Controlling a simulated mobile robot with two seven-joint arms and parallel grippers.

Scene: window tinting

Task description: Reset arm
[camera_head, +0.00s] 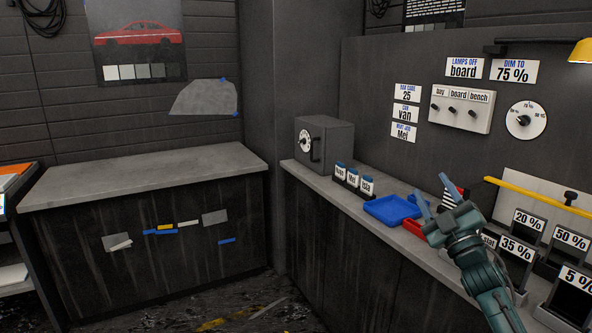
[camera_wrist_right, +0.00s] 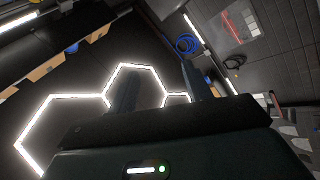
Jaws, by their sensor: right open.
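My right gripper (camera_head: 434,198) is raised above the right-hand counter in the head view, fingers pointing up. Its two blue-grey fingers are spread apart with nothing between them. In the right wrist view its fingers (camera_wrist_right: 158,88) point up toward a ceiling with glowing hexagon lamps. My left gripper is in neither view.
Below and around the right gripper, the counter (camera_head: 335,189) holds a blue tray (camera_head: 392,209), a red tray (camera_head: 413,227), small labelled jars (camera_head: 353,178), a grey safe (camera_head: 325,143) and percent-marked holders (camera_head: 517,248). The left counter top (camera_head: 140,176) is bare.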

